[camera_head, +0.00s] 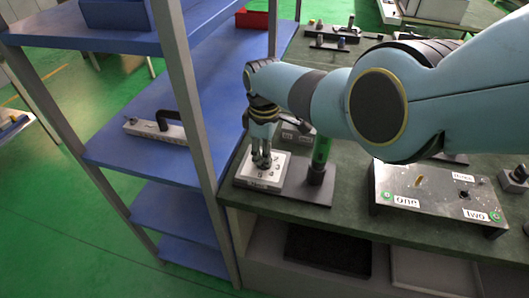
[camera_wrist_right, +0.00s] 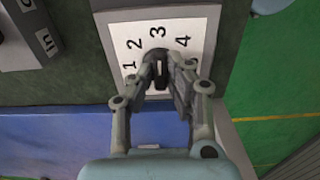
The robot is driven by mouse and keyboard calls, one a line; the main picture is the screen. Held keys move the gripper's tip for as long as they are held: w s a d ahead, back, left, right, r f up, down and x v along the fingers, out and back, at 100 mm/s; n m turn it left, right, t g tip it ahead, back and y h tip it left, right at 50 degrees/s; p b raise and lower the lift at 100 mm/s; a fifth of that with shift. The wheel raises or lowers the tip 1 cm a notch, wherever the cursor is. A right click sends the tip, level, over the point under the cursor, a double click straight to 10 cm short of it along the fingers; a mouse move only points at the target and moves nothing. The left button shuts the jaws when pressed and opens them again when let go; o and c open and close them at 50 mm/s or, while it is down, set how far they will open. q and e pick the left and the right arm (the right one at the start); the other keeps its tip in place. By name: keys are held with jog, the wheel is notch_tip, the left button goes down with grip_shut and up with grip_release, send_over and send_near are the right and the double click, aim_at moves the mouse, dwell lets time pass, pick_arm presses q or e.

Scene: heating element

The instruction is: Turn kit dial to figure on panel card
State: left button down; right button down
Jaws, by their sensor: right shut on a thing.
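The kit dial (camera_wrist_right: 159,70) is a dark knob with a white mark, on a white plate (camera_wrist_right: 203,28) printed with figures. In the right wrist view 1, 2, 3 and 4 show around it, and the mark seems to lie towards 3; the fingers hide part of the scale. The plate also shows in the head view (camera_head: 245,180), at the bench's left front corner. My right gripper (camera_wrist_right: 166,84) is shut on the dial from above; in the head view (camera_head: 262,163) it stands over the plate. I cannot make out the panel card. My left gripper is not in view.
A green upright handle (camera_head: 321,152) stands just right of the dial plate. A metal panel (camera_head: 436,195) labelled one, two and three is further right. A grey labelled box (camera_head: 297,131) sits behind. A blue shelf rack (camera_head: 110,150) stands close on the left.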

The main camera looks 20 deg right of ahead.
dwell(0.5)
jog(key=c, duration=1.3)
grip_release()
jog(key=shift+w, duration=0.1)
notch_tip(320, 180, up, 12)
